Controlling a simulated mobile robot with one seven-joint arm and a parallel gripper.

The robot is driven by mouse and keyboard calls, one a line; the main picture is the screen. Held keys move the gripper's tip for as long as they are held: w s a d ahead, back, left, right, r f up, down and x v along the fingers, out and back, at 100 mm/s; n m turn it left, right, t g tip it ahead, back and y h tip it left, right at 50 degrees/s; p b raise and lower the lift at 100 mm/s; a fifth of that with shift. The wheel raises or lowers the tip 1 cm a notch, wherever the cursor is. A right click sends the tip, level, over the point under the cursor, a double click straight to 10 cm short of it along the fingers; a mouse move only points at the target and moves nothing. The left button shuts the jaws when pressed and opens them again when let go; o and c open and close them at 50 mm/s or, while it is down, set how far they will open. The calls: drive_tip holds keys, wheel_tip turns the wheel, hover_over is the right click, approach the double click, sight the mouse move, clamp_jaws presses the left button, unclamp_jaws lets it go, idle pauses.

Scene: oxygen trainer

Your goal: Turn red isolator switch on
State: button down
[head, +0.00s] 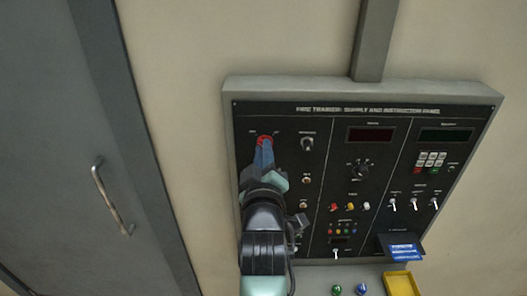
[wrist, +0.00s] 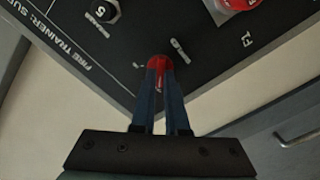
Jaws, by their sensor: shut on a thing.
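The red isolator switch (head: 264,139) is at the upper left of the black trainer panel, and only its top shows past my gripper. My gripper (head: 264,150) reaches up to it from below, with its blue fingers close together. In the wrist view the red switch (wrist: 159,61) sits between the fingertips of my gripper (wrist: 160,72), which is shut on it. A light mark (wrist: 180,50) shows on the panel beside the switch. The fingers hide most of the switch, so its exact turn is hard to tell.
A black knob (head: 307,143) is just right of the switch. Another red control (wrist: 240,4) is nearby in the wrist view. The panel (head: 375,109) holds displays, a keypad (head: 431,160) and several toggles. A grey door with a handle (head: 110,200) stands left.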

drive_tip(key=shift+m, duration=0.3)
drive_tip(key=shift+d+m+b, duration=0.15)
drive_tip(key=shift+m+b, duration=1.25)
drive_tip(key=shift+m, duration=2.9)
drive_tip(key=shift+d+m+b, duration=0.1)
drive_tip(key=shift+m+b, duration=1.25)
drive_tip(key=shift+m, duration=2.95)
drive_tip(key=c, duration=0.9)
unclamp_jaws()
